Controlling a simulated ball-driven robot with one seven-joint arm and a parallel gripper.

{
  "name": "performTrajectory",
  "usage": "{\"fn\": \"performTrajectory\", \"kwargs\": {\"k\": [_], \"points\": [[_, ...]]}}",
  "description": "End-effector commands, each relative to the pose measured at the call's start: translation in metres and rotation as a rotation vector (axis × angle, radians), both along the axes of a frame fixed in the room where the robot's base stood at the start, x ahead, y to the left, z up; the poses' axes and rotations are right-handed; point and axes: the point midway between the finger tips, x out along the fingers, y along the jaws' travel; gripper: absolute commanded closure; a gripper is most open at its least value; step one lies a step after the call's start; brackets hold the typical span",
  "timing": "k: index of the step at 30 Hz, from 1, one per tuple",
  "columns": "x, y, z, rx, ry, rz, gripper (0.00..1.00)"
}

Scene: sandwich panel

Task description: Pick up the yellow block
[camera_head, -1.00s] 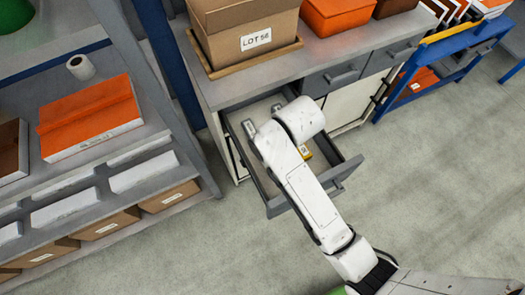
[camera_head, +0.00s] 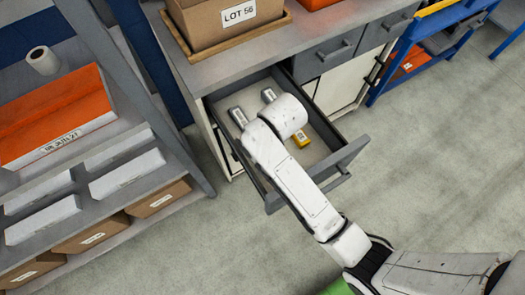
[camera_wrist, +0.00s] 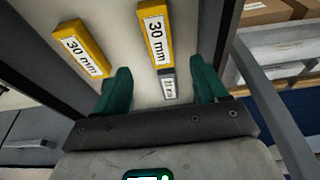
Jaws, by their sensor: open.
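In the wrist view, two yellow blocks, both labelled "30 mm", lie on the light drawer floor. One yellow block (camera_wrist: 80,48) is beyond and left of the left finger; the other yellow block (camera_wrist: 155,33) is ahead, roughly in line with the gap. My gripper (camera_wrist: 160,72) is open, its two green fingers apart with nothing clamped. A small grey labelled piece (camera_wrist: 169,84) shows between the fingers, at the near end of the second block. In the head view, one yellow block (camera_head: 301,133) shows right of my arm; my fingers are hidden there.
The open drawer (camera_head: 343,157) has raised grey walls around my gripper. Grey labelled pieces (camera_head: 238,117) lie at its left and back. A cardboard box (camera_head: 215,20) stands on the cabinet above. A shelf rack (camera_head: 150,120) stands at the left; floor is clear in front.

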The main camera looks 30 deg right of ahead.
Motion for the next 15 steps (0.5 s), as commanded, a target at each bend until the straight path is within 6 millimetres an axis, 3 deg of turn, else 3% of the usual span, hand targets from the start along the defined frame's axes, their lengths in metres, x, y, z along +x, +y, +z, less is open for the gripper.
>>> {"fn": "performTrajectory", "kwargs": {"k": [3,11,15], "points": [[0.004,0.000,-0.018,-0.001,0.002,-0.001,0.28],[0.008,0.000,-0.036,0.000,0.002,-0.001,0.28],[0.009,-0.001,-0.055,-0.001,0.004,0.000,0.28]]}}
